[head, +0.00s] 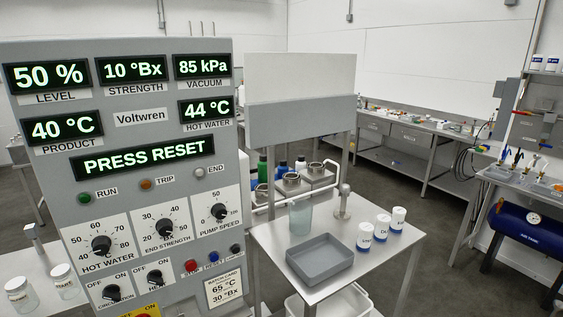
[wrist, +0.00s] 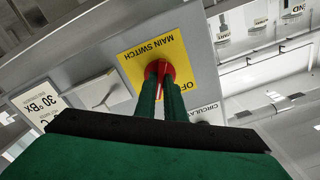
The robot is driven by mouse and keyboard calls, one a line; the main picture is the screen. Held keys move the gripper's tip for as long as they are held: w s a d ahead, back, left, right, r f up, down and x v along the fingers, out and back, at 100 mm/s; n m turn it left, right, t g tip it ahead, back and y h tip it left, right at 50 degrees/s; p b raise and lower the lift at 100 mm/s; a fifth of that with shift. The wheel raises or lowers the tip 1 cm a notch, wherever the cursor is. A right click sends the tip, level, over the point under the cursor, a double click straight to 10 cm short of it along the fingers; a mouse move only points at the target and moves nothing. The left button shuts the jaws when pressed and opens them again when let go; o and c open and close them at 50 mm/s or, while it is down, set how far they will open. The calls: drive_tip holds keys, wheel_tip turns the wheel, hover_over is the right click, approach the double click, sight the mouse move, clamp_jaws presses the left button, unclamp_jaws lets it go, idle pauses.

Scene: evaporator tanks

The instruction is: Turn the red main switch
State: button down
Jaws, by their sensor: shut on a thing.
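The red main switch (wrist: 160,70) sits on a yellow plate (wrist: 136,62) lettered MAIN SWITCH in the wrist view, which shows the panel upside down. My gripper (wrist: 161,88) has green fingers shut on the switch's handle, one finger on each side. The fingers hide part of the switch and of the OFF lettering. My gripper is not visible there.
The grey control panel (head: 180,155) reads PRESS RESET. Above the switch are the circulation knob (head: 112,292) and heat knob (head: 154,277). A batch card (head: 224,290) is to the right. A steel table with a grey tray (head: 320,280) and several white jars stands further right.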

drive_tip(key=shift+f+m, duration=0.1)
drive_tip(key=shift+m, duration=0.6)
drive_tip(key=shift+m, duration=0.7)
drive_tip(key=c, duration=1.8)
unclamp_jaws()
drive_tip(key=shift+o, duration=0.2)
